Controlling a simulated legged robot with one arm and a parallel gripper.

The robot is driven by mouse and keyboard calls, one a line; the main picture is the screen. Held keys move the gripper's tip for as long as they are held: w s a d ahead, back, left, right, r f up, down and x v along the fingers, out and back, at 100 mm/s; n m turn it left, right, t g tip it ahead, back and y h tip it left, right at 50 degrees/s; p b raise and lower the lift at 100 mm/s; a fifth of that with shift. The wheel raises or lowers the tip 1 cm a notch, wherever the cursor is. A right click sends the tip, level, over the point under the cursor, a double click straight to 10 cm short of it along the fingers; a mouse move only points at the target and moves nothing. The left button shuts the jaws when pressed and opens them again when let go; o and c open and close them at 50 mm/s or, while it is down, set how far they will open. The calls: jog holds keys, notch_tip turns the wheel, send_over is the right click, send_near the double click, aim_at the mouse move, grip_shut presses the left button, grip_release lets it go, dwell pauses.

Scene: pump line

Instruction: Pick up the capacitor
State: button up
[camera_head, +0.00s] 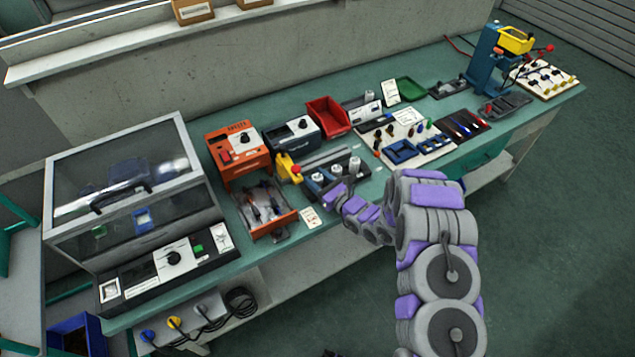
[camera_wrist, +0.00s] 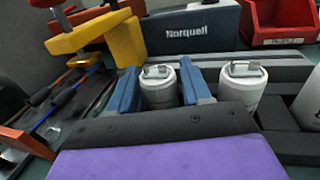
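In the wrist view, a grey-white cylindrical capacitor (camera_wrist: 160,90) with a metal clip on top stands upright between the two blue fingers of my gripper (camera_wrist: 160,82). The fingers sit close on both sides of it; I cannot tell whether they touch it. Its lower part is hidden by the dark palm. A second capacitor (camera_wrist: 242,84) stands upright to the right, outside the fingers. In the head view my gripper (camera_head: 321,183) is low at the front of the dark rail, and capacitors (camera_head: 355,166) show in a row there.
A yellow clamp with a red knob (camera_head: 288,167) stands just left of my gripper. Behind are a blue-grey Norquell box (camera_head: 292,137) and a red bin (camera_head: 328,116). An orange tray of tools (camera_head: 266,214) lies left. The floor right of the bench is clear.

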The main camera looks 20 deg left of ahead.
aim_at(317, 176)
jog(key=shift+a, duration=0.2)
jog(key=shift+c, duration=1.4)
jog(key=shift+d, duration=0.35)
jog(key=c, duration=0.4)
jog(key=shift+r, duration=0.1)
